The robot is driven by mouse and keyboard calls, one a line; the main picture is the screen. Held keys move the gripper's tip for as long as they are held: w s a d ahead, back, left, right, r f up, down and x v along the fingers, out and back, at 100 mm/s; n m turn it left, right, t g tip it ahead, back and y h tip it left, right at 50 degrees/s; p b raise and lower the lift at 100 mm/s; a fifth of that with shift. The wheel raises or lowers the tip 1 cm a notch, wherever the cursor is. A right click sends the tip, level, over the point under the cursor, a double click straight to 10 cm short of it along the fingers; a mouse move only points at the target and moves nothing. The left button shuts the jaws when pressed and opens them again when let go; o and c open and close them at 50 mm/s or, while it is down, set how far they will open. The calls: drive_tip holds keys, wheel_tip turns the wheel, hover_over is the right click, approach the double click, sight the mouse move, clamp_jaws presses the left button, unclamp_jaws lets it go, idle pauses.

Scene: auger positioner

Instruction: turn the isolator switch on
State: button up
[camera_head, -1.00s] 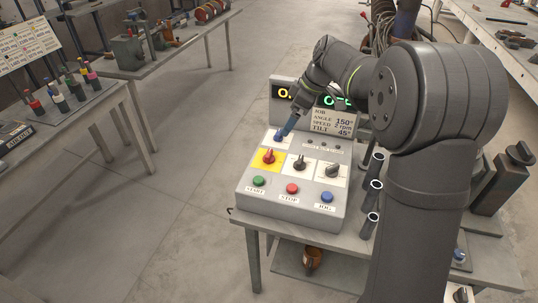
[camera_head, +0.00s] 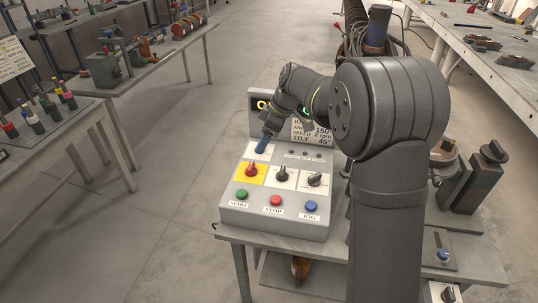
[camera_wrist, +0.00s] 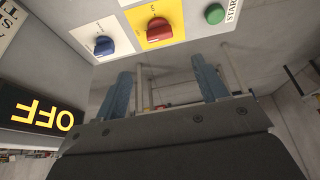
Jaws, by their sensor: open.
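The isolator switch, a red knob on a yellow plate (camera_head: 251,171), is on the left of the control box's sloped top. It also shows in the wrist view as a red knob (camera_wrist: 158,29), at the top centre. My gripper (camera_head: 262,147) is over the back left of the box, behind the red knob, in front of the display. In the wrist view my gripper (camera_wrist: 164,82) has its two blue fingers wide apart with nothing between them.
Two black knobs (camera_head: 282,175) (camera_head: 315,180) stand right of the red one. Green (camera_head: 242,194), red (camera_head: 275,200) and blue (camera_head: 311,206) buttons line the front. A display reading OFF (camera_wrist: 40,116) fills the wrist view's lower left. Free floor lies left of the box.

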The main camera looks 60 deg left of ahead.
sight(251, 165)
drive_tip(key=x, duration=1.2)
drive_tip(key=shift+c, duration=0.3)
drive_tip(key=c, duration=0.9)
